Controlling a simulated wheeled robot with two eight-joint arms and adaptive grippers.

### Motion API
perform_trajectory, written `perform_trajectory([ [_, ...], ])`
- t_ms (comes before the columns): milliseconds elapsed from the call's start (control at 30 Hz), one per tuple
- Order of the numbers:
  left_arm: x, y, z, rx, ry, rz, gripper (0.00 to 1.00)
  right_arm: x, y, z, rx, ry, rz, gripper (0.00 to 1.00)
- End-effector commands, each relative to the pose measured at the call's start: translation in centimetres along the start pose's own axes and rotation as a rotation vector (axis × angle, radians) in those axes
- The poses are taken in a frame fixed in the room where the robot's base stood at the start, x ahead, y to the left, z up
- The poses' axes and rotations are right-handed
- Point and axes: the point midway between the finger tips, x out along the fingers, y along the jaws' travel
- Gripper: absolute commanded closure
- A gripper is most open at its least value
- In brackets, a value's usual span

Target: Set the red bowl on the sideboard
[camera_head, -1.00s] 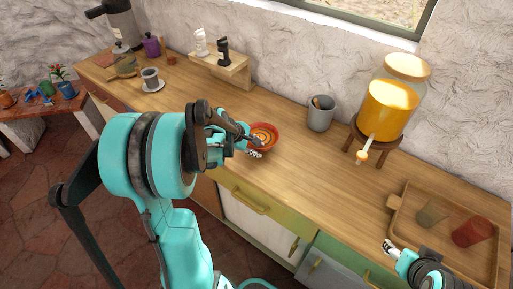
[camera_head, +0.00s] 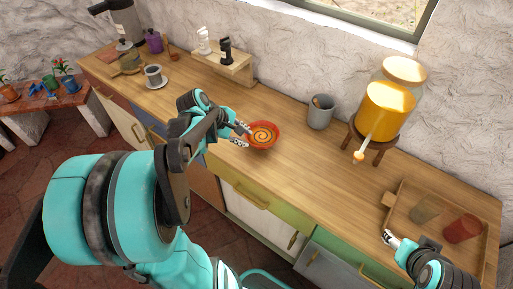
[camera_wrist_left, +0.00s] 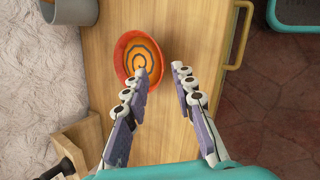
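The red bowl (camera_head: 263,144), with orange and dark rings inside, sits upright on the long wooden counter (camera_head: 310,165). It also shows in the wrist view (camera_wrist_left: 123,60). My left gripper (camera_head: 241,135) is just left of the bowl in the head view.
A low reddish table (camera_head: 40,104) with potted plants stands far left. A grey cup (camera_head: 320,112), a juice dispenser (camera_head: 389,112) and a wooden tray (camera_head: 400,204) with two cups are to the right. A cup on a saucer (camera_head: 154,78) and a wooden stand (camera_head: 222,68) are behind left.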

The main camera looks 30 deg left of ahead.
Motion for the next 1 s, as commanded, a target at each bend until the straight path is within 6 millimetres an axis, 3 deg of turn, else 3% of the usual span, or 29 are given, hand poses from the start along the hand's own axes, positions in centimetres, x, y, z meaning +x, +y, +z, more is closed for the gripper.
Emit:
perform_trajectory([
  [200,-1.2,-3.4,8.4,0.594,0.088,-0.051,0.74,0.0,0.0,0.0,0.0,0.0,0.0,0.41],
  [400,-2.7,-7.9,14.1,1.281,0.184,-0.083,0.74,0.0,0.0,0.0,0.0,0.0,0.0,0.41],
  [500,-3.1,-9.4,15.6,1.533,0.22,-0.086,0.74,0.0,0.0,0.0,0.0,0.0,0.0,0.41],
  [633,-3.4,-10.5,16.6,1.727,0.251,-0.087,0.74,0.0,0.0,0.0,0.0,0.0,0.0,0.41],
  [1000,-3.3,-10.8,16.6,1.784,0.263,-0.089,0.74,0.2,0.0,0.2,0.0,0.0,0.0,0.41],
])
